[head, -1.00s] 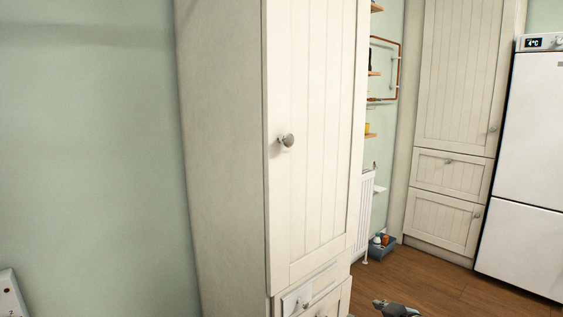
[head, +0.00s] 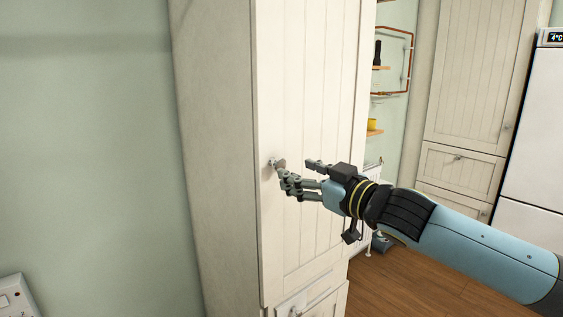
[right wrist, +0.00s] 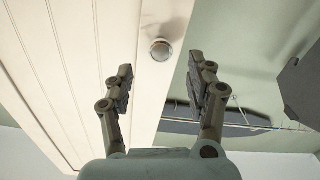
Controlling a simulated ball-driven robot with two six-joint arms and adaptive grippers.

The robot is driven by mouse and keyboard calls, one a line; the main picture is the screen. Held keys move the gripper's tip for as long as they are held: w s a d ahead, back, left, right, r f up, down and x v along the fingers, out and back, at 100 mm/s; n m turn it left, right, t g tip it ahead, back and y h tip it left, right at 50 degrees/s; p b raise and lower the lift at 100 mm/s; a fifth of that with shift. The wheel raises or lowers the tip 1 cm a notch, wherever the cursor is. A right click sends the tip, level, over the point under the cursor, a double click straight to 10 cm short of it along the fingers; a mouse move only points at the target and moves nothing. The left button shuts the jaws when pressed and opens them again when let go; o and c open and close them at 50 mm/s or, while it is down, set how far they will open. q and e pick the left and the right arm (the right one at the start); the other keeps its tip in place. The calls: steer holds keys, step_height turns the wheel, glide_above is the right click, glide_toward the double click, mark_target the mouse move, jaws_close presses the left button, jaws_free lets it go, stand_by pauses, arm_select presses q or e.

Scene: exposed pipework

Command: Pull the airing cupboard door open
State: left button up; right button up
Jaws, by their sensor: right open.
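The airing cupboard door (head: 305,90) is a tall cream panelled door, and it looks shut. Its round metal knob (head: 276,163) sits near the door's left edge. The knob also shows in the right wrist view (right wrist: 161,50), beyond the fingertips and between their lines. My right gripper (head: 300,172) is open and empty in front of the door, with its fingers pointing at the knob. In the head view the fingers partly overlap the knob. In the right wrist view the fingers (right wrist: 162,82) are apart, with the knob ahead of them. My left gripper is out of view.
A lower drawer (head: 296,305) is below the door. Shelves and copper pipes (head: 411,60) are behind to the right. Another cream cupboard (head: 470,80) and a white fridge (head: 527,140) stand further back. The wooden floor (head: 400,285) is clear at the right.

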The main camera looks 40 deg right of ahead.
mark_target(282, 165)
steer(key=shift+w+a, duration=0.1)
steer(key=shift+w, duration=0.45)
steer(key=w+b, duration=0.2)
steer(key=w, duration=0.2)
steer(key=shift+a+f, duration=0.1)
steer(key=shift+w+a, duration=0.1)
steer(key=shift+w, duration=0.55)
jaws_close()
